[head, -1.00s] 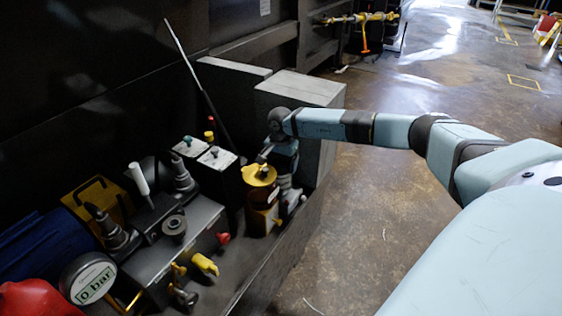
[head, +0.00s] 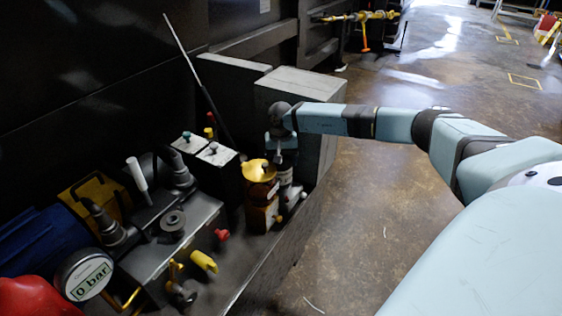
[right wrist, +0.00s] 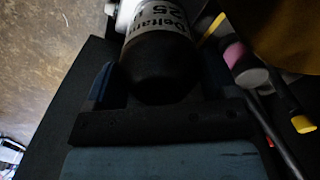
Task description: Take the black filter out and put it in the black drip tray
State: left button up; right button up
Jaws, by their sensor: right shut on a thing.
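The black filter (right wrist: 160,70) is a dark cylinder with a rounded end and a pale label printed with "25". My right gripper (right wrist: 155,88) is shut on it, with one finger on each side. In the head view the right gripper (head: 284,158) points down beside the brass-yellow housing, and the filter (head: 285,176) shows below it, upright. The filter's lower end meets a pale fitting; I cannot tell whether it is attached. I cannot pick out the black drip tray with certainty. My left gripper is not in view.
The yellow housing (head: 259,170) stands close to the left of the gripper. A grey box (head: 300,88) rises behind it. Left are a dark block with valves (head: 172,222), a yellow handle (head: 204,261) and a gauge (head: 84,275). Open floor (head: 380,230) lies to the right.

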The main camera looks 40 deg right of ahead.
jog(key=shift+n+b, duration=0.45)
jog(key=shift+n, duration=1.75)
jog(key=n+b, duration=0.1)
jog(key=n, duration=0.4)
jog(key=o, duration=0.9)
